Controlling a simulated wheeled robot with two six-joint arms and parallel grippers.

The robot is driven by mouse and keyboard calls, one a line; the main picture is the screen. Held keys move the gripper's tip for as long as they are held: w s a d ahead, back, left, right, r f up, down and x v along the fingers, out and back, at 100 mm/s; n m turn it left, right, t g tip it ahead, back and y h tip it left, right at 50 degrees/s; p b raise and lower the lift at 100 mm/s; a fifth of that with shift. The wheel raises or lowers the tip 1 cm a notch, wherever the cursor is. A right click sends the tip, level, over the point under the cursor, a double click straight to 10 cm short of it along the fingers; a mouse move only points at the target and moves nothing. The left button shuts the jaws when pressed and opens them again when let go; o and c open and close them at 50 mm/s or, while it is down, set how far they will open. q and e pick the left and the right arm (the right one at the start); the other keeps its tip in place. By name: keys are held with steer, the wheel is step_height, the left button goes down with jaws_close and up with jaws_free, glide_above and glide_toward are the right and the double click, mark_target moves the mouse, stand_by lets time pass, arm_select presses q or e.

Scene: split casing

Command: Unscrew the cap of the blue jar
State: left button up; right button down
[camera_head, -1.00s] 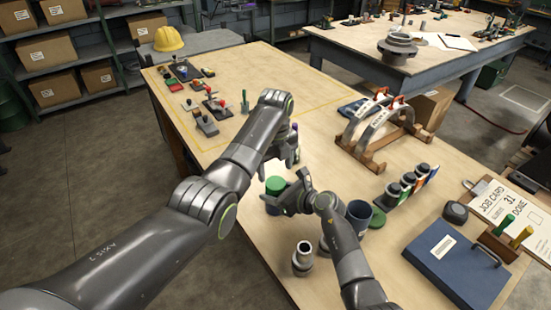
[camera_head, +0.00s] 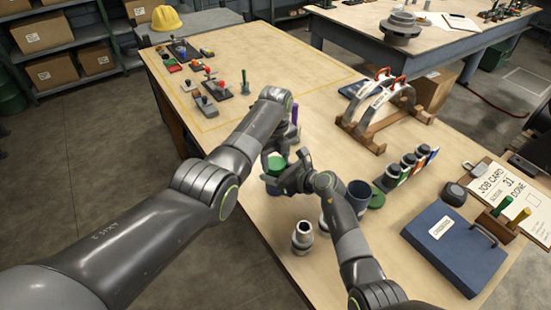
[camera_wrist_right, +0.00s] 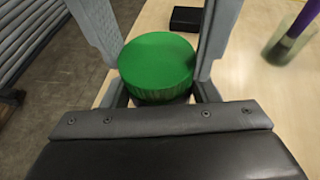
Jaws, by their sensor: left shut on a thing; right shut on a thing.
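A jar stands upright near the table's front left edge with a round green cap (camera_head: 277,164) on it. A little of the dark blue jar (camera_head: 273,190) shows below the cap. My left gripper (camera_head: 275,160) is shut on the cap from above. In the right wrist view, its grey fingers (camera_wrist_right: 160,65) stand on either side of the green cap (camera_wrist_right: 157,68). My right gripper (camera_head: 284,186) is shut on the jar's body below the cap. The right fingertips and most of the jar are hidden.
A grey metal piece (camera_head: 302,238) stands in front of my right arm. Right of the arm are a dark blue cup (camera_head: 359,194) and a green disc (camera_head: 377,199). A purple item (camera_head: 295,113) stands behind my left gripper. A blue case (camera_head: 454,248) lies at right.

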arm_select(q)
steer(key=n, duration=0.5)
steer(key=shift+c, duration=0.5)
steer(key=n, duration=0.6)
steer(key=shift+r, duration=0.1)
steer(key=n, duration=0.6)
steer(key=shift+n, duration=0.3)
steer(key=n, duration=0.4)
steer(key=shift+w+n, duration=0.1)
steer(key=shift+n, duration=0.2)
steer(key=n, duration=0.4)
steer(key=shift+n, duration=0.3)
steer(key=n, duration=0.6)
steer(key=shift+r, duration=0.1)
arm_select(e)
steer(key=shift+a, duration=0.1)
arm_select(q)
steer(key=n, duration=1.1)
steer(key=shift+w, duration=0.1)
